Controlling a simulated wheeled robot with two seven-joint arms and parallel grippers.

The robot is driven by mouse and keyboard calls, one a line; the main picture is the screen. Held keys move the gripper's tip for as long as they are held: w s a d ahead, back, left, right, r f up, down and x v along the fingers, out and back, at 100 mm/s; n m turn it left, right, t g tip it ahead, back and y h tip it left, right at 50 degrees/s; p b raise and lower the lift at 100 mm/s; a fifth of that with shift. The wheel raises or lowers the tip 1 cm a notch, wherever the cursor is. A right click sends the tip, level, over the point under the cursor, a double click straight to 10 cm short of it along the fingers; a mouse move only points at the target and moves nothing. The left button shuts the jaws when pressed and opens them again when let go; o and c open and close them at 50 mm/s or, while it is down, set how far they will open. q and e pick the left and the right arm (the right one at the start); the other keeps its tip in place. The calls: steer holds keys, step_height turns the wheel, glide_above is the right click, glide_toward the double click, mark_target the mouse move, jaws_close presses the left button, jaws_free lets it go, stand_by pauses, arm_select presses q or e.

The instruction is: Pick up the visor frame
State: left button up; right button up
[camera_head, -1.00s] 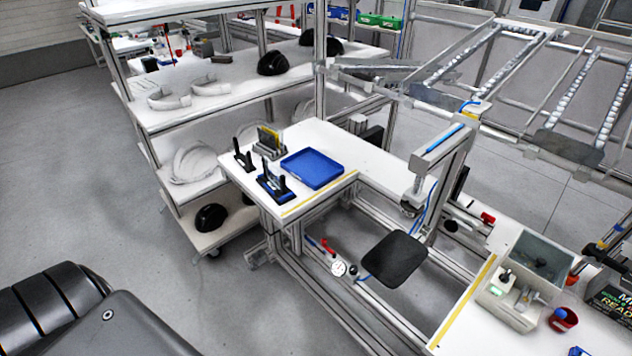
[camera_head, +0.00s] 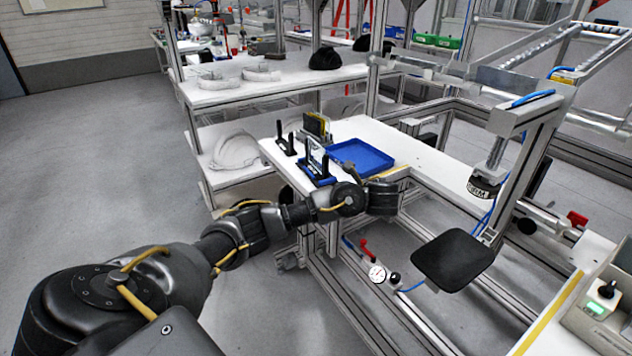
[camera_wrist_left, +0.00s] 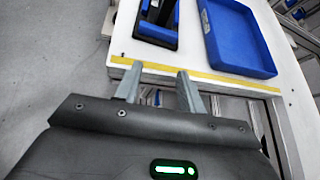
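Two white curved bands, which look like visor frames, lie on the upper shelf: one at the left (camera_head: 215,81) and one further right (camera_head: 262,74). I cannot tell which one the task means. My left arm reaches in from the lower left of the head view to the front edge of the white bench, below and to the right of the bands. In the left wrist view my left gripper (camera_wrist_left: 159,70) has its two fingers apart with nothing between them. It is by the bench's yellow-taped edge. My right gripper is not in view.
A blue tray (camera_head: 361,157) and black-and-blue holders (camera_head: 317,167) stand on the white bench (camera_head: 352,128). White helmet shells (camera_head: 237,150) are on the lower shelf. A dark seat-like pad (camera_head: 453,260) stands in front. The floor at left is free.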

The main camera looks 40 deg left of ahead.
arm_select(q)
steer(key=y, duration=0.2)
glide_toward(321, 173)
step_height(321, 173, up, 4)
steer(key=shift+w+d+f+m+g, duration=0.15)
steer(key=shift+m+g, duration=0.15)
steer(key=shift+x, duration=5.4)
steer(key=shift+d+f, duration=0.1)
steer(key=shift+d, duration=0.05)
jaws_close()
